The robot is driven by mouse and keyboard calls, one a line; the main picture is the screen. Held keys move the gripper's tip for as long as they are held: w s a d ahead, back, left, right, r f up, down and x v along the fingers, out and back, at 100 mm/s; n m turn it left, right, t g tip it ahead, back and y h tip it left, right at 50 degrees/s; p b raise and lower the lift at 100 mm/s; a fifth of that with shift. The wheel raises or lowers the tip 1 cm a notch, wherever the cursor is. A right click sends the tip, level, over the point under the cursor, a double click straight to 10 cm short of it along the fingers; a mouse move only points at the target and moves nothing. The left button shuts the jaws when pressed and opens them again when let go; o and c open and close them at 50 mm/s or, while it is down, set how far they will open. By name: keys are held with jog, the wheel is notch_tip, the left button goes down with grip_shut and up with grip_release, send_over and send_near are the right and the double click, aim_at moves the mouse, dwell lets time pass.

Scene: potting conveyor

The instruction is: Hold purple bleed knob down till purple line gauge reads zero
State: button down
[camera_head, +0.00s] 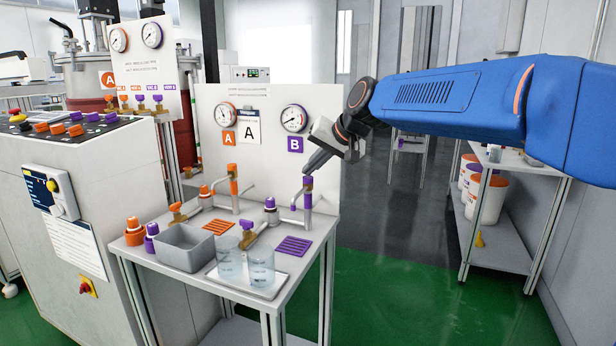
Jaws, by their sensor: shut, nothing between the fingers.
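The purple-ringed line gauge (294,118) is on the white panel above a purple B label (295,145); its needle is too small to read surely. My gripper (309,171) is shut and empty, pointing down-left. Its tip appears at the top of the purple-banded standpipe (308,186); I cannot tell whether they touch. Several purple knobs show: a purple-topped one (270,204) left of that pipe, a valve handle (247,230) in front, and a squat knob (151,231) at the table's left edge. I cannot tell which is the bleed knob.
The bench (328,222) also bears a grey bin (185,247), two clear beakers (261,268) on a white tray, and orange fittings with an orange-banded pipe (234,180). A control console (85,165) stands left. A shelf (510,262) with buckets stands right; green floor lies between.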

aim_at(312, 179)
jog(key=shift+r, duration=0.9)
notch_tip(312, 179, up, 5)
dwell(0.5)
